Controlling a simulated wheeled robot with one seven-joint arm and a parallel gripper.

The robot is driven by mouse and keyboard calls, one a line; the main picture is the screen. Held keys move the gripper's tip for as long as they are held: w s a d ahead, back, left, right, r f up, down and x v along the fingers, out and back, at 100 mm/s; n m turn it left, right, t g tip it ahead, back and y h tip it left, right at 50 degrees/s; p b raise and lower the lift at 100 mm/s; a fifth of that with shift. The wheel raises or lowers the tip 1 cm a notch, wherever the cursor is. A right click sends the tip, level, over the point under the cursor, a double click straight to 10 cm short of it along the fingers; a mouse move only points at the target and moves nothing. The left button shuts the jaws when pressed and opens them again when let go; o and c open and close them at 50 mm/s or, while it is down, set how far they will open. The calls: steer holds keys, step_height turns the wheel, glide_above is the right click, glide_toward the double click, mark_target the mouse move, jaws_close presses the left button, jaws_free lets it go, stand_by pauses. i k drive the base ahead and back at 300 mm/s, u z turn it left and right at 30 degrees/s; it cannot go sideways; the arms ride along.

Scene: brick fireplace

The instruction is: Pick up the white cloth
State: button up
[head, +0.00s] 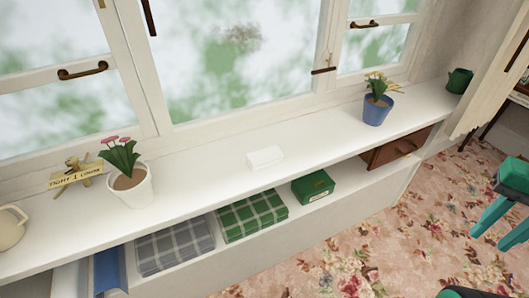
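A small white folded cloth (265,157) lies on the white window sill (215,158), near the middle of the head view. It looks like a flat, low block close to the sill's front part, and it blends with the white surface around it. Nothing is touching it or covering it.
A white pot (131,187) with pink flowers stands left of the cloth, a blue pot (376,111) right of it. Folded grey cloth (175,247), green plaid cloth (251,216) and a green box (313,186) sit on the shelf below.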

mark_target(260, 159)
steer(key=i, duration=0.85)
